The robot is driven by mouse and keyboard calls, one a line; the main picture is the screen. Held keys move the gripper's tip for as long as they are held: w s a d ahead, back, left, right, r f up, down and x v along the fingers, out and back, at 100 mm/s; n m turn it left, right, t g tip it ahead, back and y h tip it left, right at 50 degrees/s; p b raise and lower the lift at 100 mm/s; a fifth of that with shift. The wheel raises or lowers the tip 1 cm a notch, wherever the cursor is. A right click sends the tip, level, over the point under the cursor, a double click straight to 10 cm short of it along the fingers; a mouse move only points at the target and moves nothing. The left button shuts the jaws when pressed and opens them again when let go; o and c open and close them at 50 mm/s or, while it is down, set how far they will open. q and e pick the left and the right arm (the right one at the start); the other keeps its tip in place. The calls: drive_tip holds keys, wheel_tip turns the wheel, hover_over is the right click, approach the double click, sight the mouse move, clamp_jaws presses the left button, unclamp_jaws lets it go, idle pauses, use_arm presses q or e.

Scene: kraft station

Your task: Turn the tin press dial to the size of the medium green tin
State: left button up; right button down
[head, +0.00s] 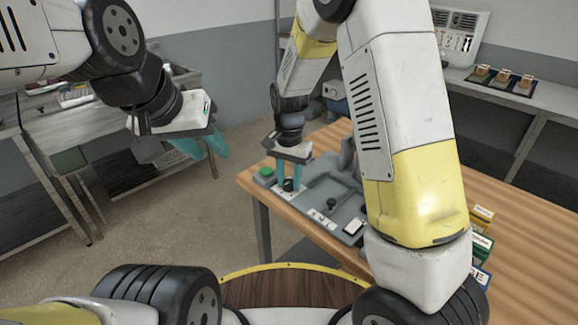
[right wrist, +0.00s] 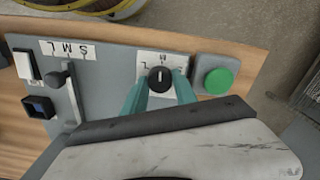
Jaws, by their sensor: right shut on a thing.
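The tin press (head: 325,190) is a grey machine on the wooden table, partly hidden behind my right arm in the head view. Its dial (right wrist: 160,78) is a black round knob with a white pointer line on a white label. Letters S, M and L seem to ring the knob, partly covered by my fingers. My right gripper (right wrist: 162,88) is shut on the dial, a teal finger on each side; it also shows in the head view (head: 287,187). My left gripper (head: 199,152) hangs above the floor at left, away from the press. I cannot make out the medium green tin.
A green button (right wrist: 217,80) sits beside the dial. A slider lever (right wrist: 58,79) with an S M L label is on the panel's other side, near a white switch (right wrist: 26,66). Small coloured boxes (head: 481,240) stand on the table (head: 525,220) at right.

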sight(289, 182)
drive_tip(key=shift+m, duration=0.6)
drive_tip(key=c, duration=1)
unclamp_jaws()
wheel_tip(289, 182, up, 8)
drive_tip(key=shift+f, duration=0.1)
